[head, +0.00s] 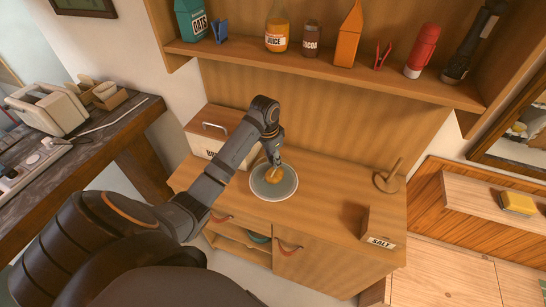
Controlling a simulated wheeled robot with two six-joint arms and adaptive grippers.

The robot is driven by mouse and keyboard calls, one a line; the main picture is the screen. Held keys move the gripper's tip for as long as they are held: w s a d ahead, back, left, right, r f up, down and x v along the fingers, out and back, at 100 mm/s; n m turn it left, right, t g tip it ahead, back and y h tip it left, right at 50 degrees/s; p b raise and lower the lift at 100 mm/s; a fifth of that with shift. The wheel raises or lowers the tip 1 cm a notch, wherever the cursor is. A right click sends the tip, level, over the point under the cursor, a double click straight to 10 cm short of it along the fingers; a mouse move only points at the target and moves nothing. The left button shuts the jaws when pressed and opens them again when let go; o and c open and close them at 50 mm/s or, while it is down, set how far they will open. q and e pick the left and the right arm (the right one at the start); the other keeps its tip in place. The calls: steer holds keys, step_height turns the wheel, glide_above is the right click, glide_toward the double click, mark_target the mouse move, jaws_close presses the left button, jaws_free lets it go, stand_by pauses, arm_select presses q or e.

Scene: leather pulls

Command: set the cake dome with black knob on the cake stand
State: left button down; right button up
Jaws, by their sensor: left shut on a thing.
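A round, pale, see-through shape with a light rim, the cake dome (287,187), is on or just above the cabinet top, with an orange-brown piece (272,176) showing through it. My left gripper (276,160) is directly over its middle, pointing down and shut on the dome's knob, which the fingers hide. The cake stand cannot be told apart from the dome from above, and I cannot tell whether the dome's rim touches it. My right gripper is out of view.
A bread box (203,148) stands behind left of the dome. A wooden upright holder (390,180) and a salt box (382,238) are at the right. A shelf (340,76) with a juice bottle (277,28) and other goods hangs above. The cabinet top (325,200) right of the dome is clear.

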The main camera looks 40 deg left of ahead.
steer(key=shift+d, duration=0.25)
arm_select(q)
steer(key=c, duration=0.9)
jaws_free()
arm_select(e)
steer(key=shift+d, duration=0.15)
arm_select(q)
step_height(320, 180, up, 2)
steer(key=shift+r+p, duration=0.1)
steer(key=shift+p, duration=0.5)
step_height(320, 180, up, 2)
steer(key=shift+r, duration=1.45)
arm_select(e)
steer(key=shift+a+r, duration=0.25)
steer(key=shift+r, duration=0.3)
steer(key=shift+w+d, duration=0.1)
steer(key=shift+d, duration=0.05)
